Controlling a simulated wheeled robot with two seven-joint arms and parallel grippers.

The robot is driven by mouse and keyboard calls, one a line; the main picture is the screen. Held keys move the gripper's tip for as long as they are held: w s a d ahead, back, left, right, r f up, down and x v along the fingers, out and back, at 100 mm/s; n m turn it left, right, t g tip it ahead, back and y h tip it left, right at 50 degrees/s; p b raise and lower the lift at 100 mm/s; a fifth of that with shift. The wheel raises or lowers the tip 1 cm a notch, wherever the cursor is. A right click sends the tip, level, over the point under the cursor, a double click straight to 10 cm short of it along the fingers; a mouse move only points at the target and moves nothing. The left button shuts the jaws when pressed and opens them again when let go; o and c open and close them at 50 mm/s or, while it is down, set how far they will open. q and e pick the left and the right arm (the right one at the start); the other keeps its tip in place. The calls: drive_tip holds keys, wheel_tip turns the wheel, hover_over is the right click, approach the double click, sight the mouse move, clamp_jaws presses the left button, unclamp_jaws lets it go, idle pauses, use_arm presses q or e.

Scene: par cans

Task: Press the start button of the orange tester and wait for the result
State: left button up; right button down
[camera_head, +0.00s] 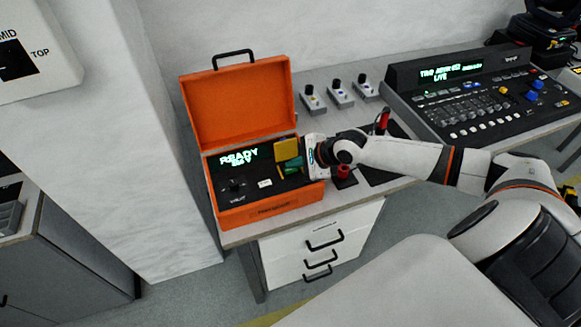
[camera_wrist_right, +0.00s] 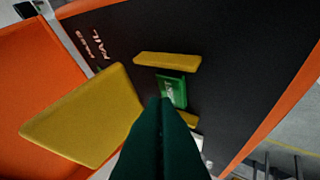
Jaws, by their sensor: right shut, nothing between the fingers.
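The orange tester (camera_head: 245,97) is an open case with its lid raised at the back of the bench. Its display (camera_head: 240,157) shows green text that reads READY, with a smaller line below. A green button (camera_wrist_right: 172,90) with blurred lettering sits between yellow bars on the black panel in the wrist view. A yellow plate (camera_head: 288,149) stands raised beside it. My right gripper (camera_head: 293,168) is over the right side of the panel. In the wrist view its dark green fingers (camera_wrist_right: 162,108) are shut and empty, tips at the button's near edge; I cannot tell whether they touch. My left gripper is not in view.
A mixing console (camera_head: 470,95) stands on the bench at the right. Several small grey boxes with knobs (camera_head: 340,95) stand behind my right arm. A red connector (camera_head: 343,172) is just right of the tester. White drawers (camera_head: 320,240) are below the bench.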

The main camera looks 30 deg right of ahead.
sight(295, 173)
drive_tip(key=shift+f, duration=0.35)
idle(0.8)
drive_tip(key=shift+r+p, duration=0.85)
drive_tip(key=shift+p, duration=0.55)
drive_tip(key=shift+f, duration=0.1)
wheel_tip(295, 173, up, 5)
drive_tip(key=p, duration=0.6)
